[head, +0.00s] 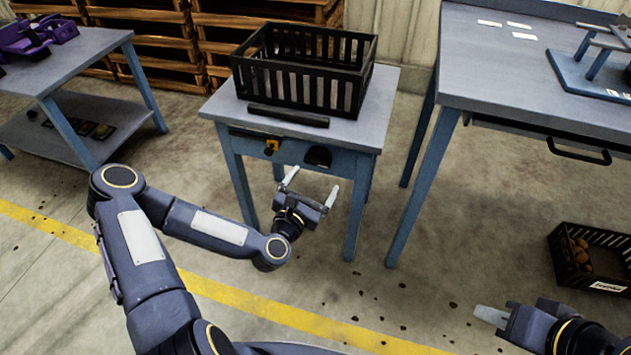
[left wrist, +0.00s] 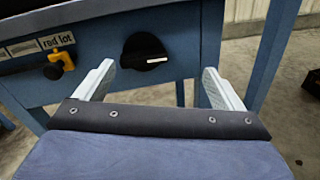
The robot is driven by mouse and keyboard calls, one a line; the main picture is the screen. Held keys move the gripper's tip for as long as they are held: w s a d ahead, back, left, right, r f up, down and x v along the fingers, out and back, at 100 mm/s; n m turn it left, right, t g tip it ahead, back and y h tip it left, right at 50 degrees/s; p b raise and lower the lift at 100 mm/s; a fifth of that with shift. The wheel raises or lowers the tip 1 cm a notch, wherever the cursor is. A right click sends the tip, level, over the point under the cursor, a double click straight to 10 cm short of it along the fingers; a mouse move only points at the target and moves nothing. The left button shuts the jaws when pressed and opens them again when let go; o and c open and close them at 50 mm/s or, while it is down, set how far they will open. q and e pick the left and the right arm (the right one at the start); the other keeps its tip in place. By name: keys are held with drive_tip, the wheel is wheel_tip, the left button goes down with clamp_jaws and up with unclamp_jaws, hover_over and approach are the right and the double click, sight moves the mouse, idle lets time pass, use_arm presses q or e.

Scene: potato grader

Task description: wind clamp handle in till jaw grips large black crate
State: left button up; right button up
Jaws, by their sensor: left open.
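The large black crate (head: 307,92) stands empty on a small blue table (head: 376,112). A black bar (head: 287,116), apparently the jaw, lies along the crate's front; I cannot tell whether they touch. On the table's front are a black round knob (head: 318,157) and a yellow-and-black fitting (head: 271,146); which is the clamp handle is not certain. My left gripper (head: 312,183) is open and empty, below and in front of the knob. In the left wrist view the knob (left wrist: 145,50) shows between the spread fingers, apart from them. My right gripper (head: 490,315) is partly seen at lower right.
A "red lot" label (left wrist: 56,41) is beside the yellow fitting (left wrist: 61,62). A larger blue table (head: 480,75) stands at right, a blue shelf table (head: 75,70) at left. A black crate with potatoes (head: 600,238) is on the floor at right. Pallets (head: 150,45) stand behind.

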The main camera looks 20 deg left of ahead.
sight(316, 165)
use_arm(q)
drive_tip(key=w+n, duration=0.1)
drive_tip(key=w, duration=0.1)
drive_tip(key=w+a+f+n+y+b, duration=0.1)
drive_tip(key=w, duration=0.2)
drive_tip(key=w+n+y, duration=0.1)
drive_tip(key=w, duration=0.2)
drive_tip(key=shift+a+f+t+b, duration=0.15)
drive_tip(key=shift+f+t+b, duration=0.1)
drive_tip(key=shift+t+b, duration=0.05)
use_arm(e)
wheel_tip(316, 165, down, 2)
drive_tip(key=shift+f, duration=0.25)
use_arm(q)
drive_tip(key=c, duration=1)
